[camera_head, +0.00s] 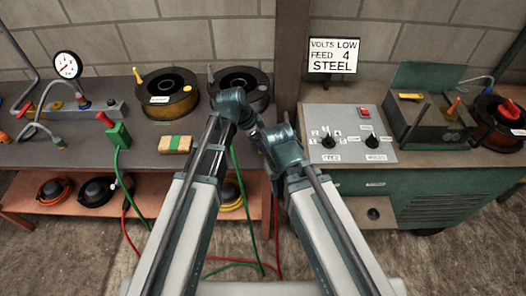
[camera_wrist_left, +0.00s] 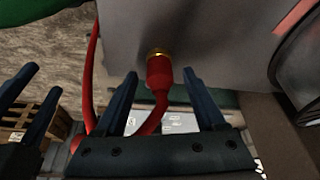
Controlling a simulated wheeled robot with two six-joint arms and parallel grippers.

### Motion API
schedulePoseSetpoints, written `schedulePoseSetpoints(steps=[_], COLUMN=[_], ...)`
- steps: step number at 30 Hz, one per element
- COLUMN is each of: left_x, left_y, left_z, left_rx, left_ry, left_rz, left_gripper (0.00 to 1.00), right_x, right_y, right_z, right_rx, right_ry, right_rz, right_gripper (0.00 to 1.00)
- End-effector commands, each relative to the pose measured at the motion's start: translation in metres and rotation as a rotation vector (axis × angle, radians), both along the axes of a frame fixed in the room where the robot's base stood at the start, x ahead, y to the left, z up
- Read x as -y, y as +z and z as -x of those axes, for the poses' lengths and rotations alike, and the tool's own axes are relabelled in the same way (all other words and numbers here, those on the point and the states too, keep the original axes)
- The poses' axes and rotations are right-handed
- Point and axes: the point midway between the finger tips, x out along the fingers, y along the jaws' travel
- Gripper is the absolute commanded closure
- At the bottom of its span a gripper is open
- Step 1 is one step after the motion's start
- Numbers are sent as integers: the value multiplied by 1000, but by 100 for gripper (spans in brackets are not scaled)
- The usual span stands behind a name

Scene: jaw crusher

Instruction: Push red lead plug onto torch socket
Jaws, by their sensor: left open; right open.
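The red lead plug (camera_wrist_left: 160,76) shows in the left wrist view, its brass ring (camera_wrist_left: 155,53) against a grey panel face (camera_wrist_left: 215,40). I cannot tell whether the ring belongs to the plug or the torch socket, or how deep the plug sits. Its red cable bends down behind my gripper. My left gripper (camera_wrist_left: 160,74) is open, with one finger on each side of the plug and a gap beside each. My right gripper's open fingers (camera_wrist_left: 42,80) are at the left of that view, apart from the plug. In the head view the right gripper (camera_head: 263,133) is partly hidden by arm links.
The welder panel (camera_head: 345,131) with two knobs and a red switch stands right of my arms under a sign (camera_head: 334,55). A bench on the left holds a gauge (camera_head: 67,64), a wire spool (camera_head: 168,94) and a green clamp (camera_head: 118,136). Red and green cables hang below.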

Motion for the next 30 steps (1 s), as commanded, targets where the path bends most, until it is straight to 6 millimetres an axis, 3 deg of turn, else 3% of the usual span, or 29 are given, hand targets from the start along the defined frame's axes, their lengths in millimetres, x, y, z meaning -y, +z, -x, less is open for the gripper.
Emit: schedulePoseSetpoints(steps=[1, 12, 24, 30], left_x=[2, 2, 2, 2], left_y=[-8, -6, -6, -6], left_z=[-1, -1, -1, -1], left_rx=[0, 0, 0, 0], left_ry=[-1, 0, 1, 1], left_rz=[0, 0, 0, 0], left_gripper=[28, 28, 98, 100], right_x=[0, 0, 0, 0], right_y=[-8, -6, -6, -6], right_z=[0, 0, 0, 0], right_rx=[0, 0, 0, 0], right_ry=[0, 0, 0, 0], right_rz=[0, 0, 0, 0], right_gripper=[50, 50, 50, 50])
